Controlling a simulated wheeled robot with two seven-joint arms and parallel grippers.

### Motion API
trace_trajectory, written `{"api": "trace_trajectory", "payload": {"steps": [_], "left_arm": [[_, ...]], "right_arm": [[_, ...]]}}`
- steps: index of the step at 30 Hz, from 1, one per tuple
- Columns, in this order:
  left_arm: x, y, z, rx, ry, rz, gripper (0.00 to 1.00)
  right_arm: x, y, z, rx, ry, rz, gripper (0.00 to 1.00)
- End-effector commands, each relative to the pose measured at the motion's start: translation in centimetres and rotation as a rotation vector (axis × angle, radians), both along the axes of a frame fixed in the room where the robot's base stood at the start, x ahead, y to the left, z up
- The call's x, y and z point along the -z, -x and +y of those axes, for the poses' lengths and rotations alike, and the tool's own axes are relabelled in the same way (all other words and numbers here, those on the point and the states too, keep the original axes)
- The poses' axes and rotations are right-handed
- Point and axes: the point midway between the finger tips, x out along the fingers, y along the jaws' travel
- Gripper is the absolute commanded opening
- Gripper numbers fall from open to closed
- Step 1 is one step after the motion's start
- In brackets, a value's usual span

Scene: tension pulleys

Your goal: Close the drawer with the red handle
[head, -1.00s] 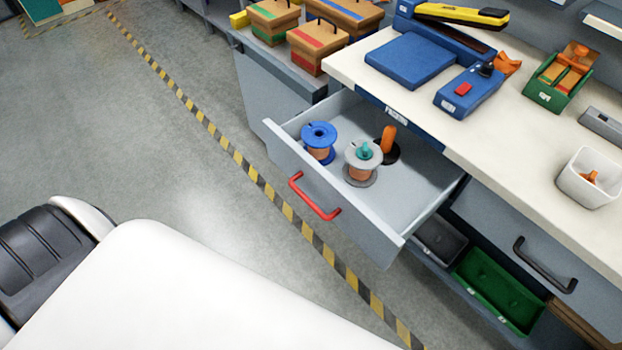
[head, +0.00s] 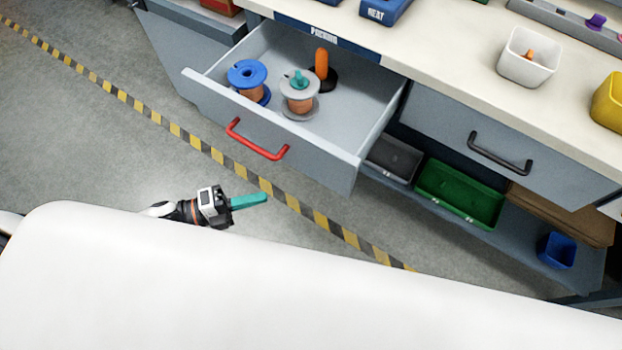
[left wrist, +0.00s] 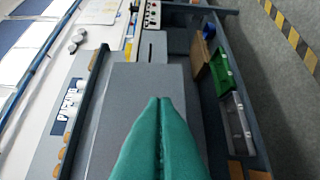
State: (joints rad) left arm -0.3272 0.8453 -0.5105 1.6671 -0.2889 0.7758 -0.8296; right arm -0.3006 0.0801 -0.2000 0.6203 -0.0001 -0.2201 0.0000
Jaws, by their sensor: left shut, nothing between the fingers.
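The drawer (head: 300,155) with the red handle (head: 255,140) is pulled far out from under the bench in the head view. Inside it stand a blue spool (head: 248,80), a grey spool (head: 300,97) with a teal knob, and an orange peg on a black base (head: 322,68). My left gripper (head: 266,197) is shut and empty, its teal fingers pointing right. In the head view it appears below the red handle, apart from the drawer front. Its closed fingertips (left wrist: 159,99) also show in the left wrist view. My right gripper is not in view.
Right of the open drawer is a drawer front with a black handle (head: 500,152). Below are a grey bin (head: 393,158), a green bin (head: 460,192) and a blue cup (head: 557,250). A white bin (head: 527,57) stands on the bench. Floor in front is clear, with a striped line.

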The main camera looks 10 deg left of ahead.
Motion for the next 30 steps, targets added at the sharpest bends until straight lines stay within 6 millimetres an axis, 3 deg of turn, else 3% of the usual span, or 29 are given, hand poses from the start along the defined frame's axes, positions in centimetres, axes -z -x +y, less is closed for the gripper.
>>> {"api": "trace_trajectory", "payload": {"steps": [5,20,24,30], "left_arm": [[-1.6,0.9,-1.4,0.073,0.009,-0.066,0.0],[-1.8,-3.4,-10.1,0.067,0.011,-0.063,0.0],[-1.6,-5.5,-10.7,0.065,0.006,-0.064,0.0],[-1.5,-6.8,-11.2,0.066,0.008,-0.06,0.0]], "right_arm": [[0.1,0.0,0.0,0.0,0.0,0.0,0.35],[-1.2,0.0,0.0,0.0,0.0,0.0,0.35],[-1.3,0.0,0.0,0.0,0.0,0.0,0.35],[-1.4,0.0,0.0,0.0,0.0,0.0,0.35]]}}
